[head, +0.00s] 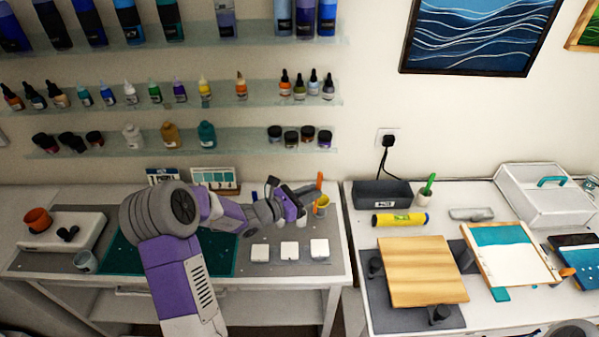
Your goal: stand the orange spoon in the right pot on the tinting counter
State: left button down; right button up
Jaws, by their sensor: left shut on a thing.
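My left gripper (304,194) reaches across the counter on the left from the front and is shut on the orange spoon (319,181). The spoon is close to upright, with its orange handle showing above the jaws. A yellow pot (322,209) stands at the right end of this counter, just below the spoon in the picture. The spoon's lower end is hidden, so I cannot tell whether it is inside the pot or behind it. My right gripper is not in view.
Three white square blocks (290,250) lie in front of the pot. A grey cup (85,262) and an orange pot (37,219) are at the left. On the right counter are a green-handled tool (429,184) in a pot, a yellow roll (400,219) and a wooden board (420,272).

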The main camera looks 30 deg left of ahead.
pick_arm(q)
jog(key=w+a+r+n+t+y, duration=0.1)
jog(key=w+a+n+t+y, duration=0.1)
jog(key=a+n+y, duration=0.3)
notch_tip(320, 180, down, 11)
jog(key=a+m+h+b, duration=0.1)
jog(key=m+b, duration=0.1)
jog(key=b, duration=0.6)
jog(key=shift+f, duration=0.15)
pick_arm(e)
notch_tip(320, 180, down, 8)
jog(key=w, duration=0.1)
pick_arm(q)
jog(key=shift+s, duration=0.1)
jog(key=c, duration=1)
grip_release()
jog(key=v, duration=0.7)
jog(key=shift+s+a, duration=0.1)
jog(key=shift+s, duration=0.2)
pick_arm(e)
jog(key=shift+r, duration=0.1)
pick_arm(q)
jog(key=shift+f, duration=0.15)
